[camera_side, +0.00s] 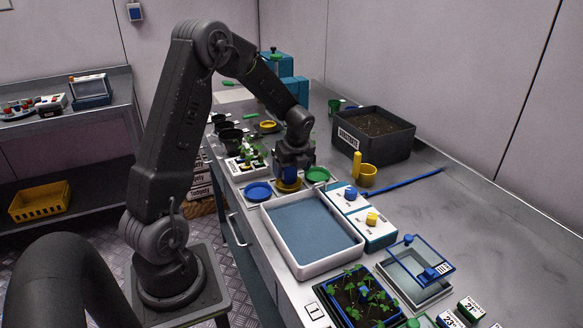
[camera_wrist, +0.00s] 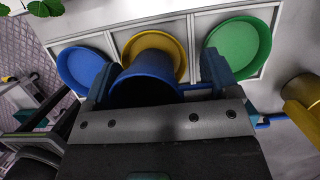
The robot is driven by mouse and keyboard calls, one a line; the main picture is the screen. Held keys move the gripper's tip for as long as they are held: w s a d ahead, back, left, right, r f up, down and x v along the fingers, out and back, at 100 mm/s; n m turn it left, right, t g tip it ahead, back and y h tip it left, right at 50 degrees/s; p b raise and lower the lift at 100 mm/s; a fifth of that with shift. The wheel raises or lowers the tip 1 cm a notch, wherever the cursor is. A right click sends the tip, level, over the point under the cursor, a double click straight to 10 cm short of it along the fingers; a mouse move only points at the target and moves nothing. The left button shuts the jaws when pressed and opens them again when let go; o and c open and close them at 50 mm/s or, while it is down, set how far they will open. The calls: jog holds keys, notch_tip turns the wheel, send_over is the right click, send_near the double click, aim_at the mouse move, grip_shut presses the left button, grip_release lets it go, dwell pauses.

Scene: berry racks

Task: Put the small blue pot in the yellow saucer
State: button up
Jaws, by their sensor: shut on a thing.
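My gripper (camera_side: 292,160) is shut on the small blue pot (camera_wrist: 146,75), which sits between the two fingers in the wrist view. The pot is upright or nearly so, with its dark inside partly showing. The yellow saucer (camera_wrist: 166,40) is just beyond and partly behind the pot in the wrist view. In the side view the yellow saucer (camera_side: 289,187) is directly below the gripper, and the pot (camera_side: 288,173) is at or just over it. I cannot tell whether the pot touches the saucer. The fingers hide part of the pot.
A blue saucer (camera_side: 258,191) and a green saucer (camera_side: 317,175) flank the yellow one closely. A white-rimmed tray (camera_side: 309,272) lies in front. A yellow cup (camera_side: 367,177) and a black soil crate (camera_side: 400,143) stand to the right. A potted-plant rack (camera_side: 243,168) is at left.

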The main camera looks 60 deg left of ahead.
jog(key=shift+f, duration=0.1)
jog(key=shift+f, duration=0.45)
jog(key=o, duration=0.8)
jog(key=shift+r, duration=0.45)
jog(key=v, duration=1.2)
jog(key=s+d+r+n+t, duration=0.1)
jog(key=s+d+r+n, duration=0.15)
jog(key=d, duration=0.25)
jog(key=s+d+r+n+t+h, duration=0.1)
jog(key=s+d+r+n, duration=0.15)
jog(key=d, duration=0.25)
jog(key=s+d+r+n+t, duration=0.1)
jog(key=d+r+n, duration=0.1)
jog(key=d+n, duration=0.2)
jog(key=s+d+n+t+h, duration=0.2)
jog(key=s+d+n, duration=0.7)
jog(key=s+d, duration=0.1)
jog(key=shift+s+f+t, duration=0.15)
jog(key=shift+f+t, duration=0.15)
